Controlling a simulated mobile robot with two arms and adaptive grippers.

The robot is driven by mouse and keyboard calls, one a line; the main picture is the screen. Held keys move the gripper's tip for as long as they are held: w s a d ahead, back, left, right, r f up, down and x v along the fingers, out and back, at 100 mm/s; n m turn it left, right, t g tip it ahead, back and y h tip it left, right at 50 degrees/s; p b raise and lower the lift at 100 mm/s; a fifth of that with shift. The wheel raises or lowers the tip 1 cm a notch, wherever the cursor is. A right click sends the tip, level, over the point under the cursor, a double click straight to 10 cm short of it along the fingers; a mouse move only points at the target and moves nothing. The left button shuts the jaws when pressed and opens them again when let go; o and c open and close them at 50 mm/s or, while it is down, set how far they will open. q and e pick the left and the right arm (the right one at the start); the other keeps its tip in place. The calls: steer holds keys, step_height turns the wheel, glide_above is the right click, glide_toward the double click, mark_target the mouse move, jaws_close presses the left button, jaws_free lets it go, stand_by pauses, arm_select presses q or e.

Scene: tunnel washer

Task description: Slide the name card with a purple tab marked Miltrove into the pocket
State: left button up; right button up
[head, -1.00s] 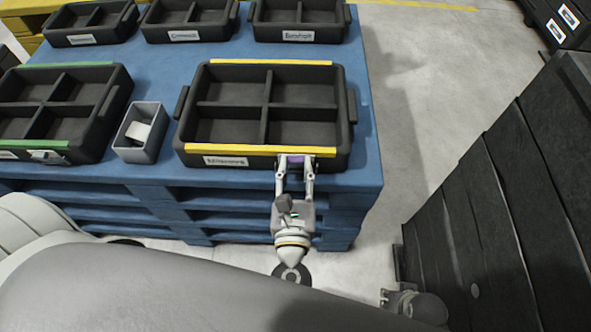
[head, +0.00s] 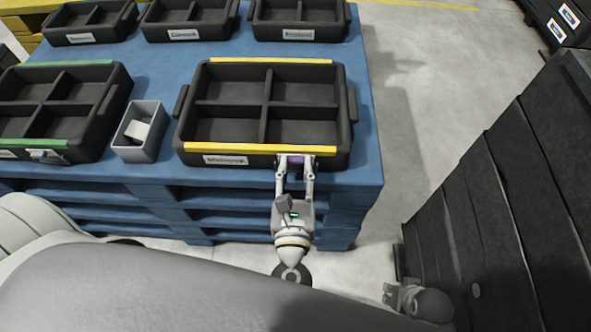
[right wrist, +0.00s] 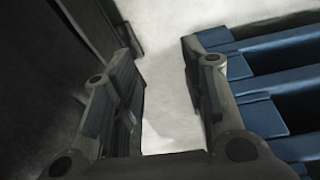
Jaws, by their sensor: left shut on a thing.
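My left gripper (head: 296,162) is shut on the name card, whose purple tab (head: 297,158) shows between its fingertips in the head view. The card is at the front wall of the black tray with yellow strips (head: 225,151), right of its white label (head: 226,160), which appears to read Miltrove. The gripper hides most of the card and the wall behind it. I cannot make out the pocket, or whether the card is in it. My right gripper (head: 395,297) hangs low at the right; in the right wrist view its fingers (right wrist: 160,95) are apart and empty.
The trays stand on a blue pallet stack (head: 150,180). A small grey box (head: 138,150) with white pieces inside and a green-striped tray (head: 100,147) are to the left. Further labelled trays line the back. A tall dark wall (head: 490,215) rises at the right, beside bare floor.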

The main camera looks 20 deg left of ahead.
arm_select(q)
steer(key=shift+f, duration=0.2)
arm_select(e)
steer(key=shift+r, duration=0.45)
steer(key=shift+w+r, duration=0.1)
steer(key=shift+r, duration=0.1)
steer(key=shift+f, duration=0.15)
arm_select(q)
steer(key=o, duration=0.9)
steer(key=shift+c, duration=0.2)
arm_select(e)
steer(key=shift+s+d+f, duration=0.1)
steer(key=shift+s, duration=0.15)
